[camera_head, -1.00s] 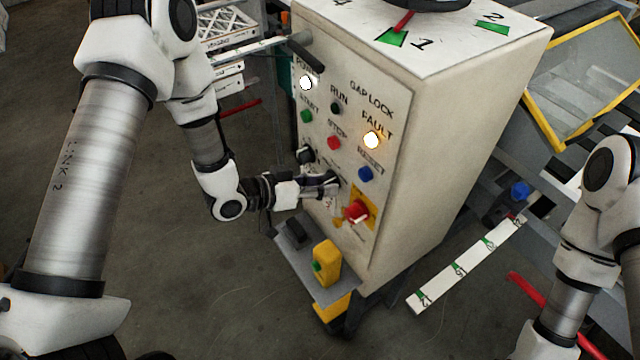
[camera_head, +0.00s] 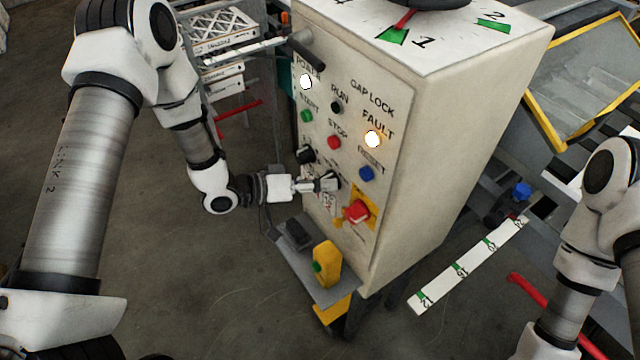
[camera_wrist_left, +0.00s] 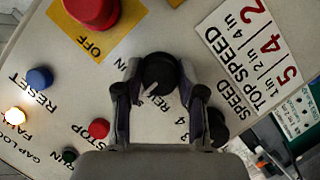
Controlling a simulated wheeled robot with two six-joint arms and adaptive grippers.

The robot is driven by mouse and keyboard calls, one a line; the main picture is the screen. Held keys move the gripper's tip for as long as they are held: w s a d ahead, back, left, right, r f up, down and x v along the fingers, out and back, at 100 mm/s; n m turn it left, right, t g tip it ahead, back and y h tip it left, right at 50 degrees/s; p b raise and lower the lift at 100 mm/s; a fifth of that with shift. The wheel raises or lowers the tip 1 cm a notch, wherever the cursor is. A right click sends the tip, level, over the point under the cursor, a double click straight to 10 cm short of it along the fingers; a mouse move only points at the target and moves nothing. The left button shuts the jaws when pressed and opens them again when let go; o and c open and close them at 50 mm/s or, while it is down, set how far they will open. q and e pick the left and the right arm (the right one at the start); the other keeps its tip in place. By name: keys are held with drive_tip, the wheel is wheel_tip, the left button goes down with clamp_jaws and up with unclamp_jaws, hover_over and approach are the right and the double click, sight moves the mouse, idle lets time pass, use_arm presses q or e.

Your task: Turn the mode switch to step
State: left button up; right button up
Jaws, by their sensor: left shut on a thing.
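The mode switch is a round black knob (camera_wrist_left: 158,72) with a white pointer line, on the cream panel of the control cabinet (camera_head: 420,190). In the left wrist view it sits between the fingers of my left gripper (camera_wrist_left: 159,78), one finger on each side, shut on it. The pointer line slants toward the lower left of that view; the lettering around the knob is partly covered by the fingers. In the head view my left gripper (camera_head: 326,183) is at the panel and hides most of the knob. My right gripper is out of view.
A red knob (camera_head: 356,211) on a yellow plate is close to the right. A speed knob (camera_head: 306,155) is just up-left. Stop (camera_head: 334,142) and reset (camera_head: 366,173) buttons are above. A shelf with a yellow box (camera_head: 327,264) juts out below.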

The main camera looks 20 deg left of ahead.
use_arm(q)
drive_tip(key=shift+w+r, duration=0.2)
drive_tip(key=shift+r, duration=0.05)
drive_tip(key=o, duration=1.1)
drive_tip(key=shift+f, duration=0.15)
drive_tip(key=v, duration=1.2)
drive_tip(key=shift+d+f, duration=0.1)
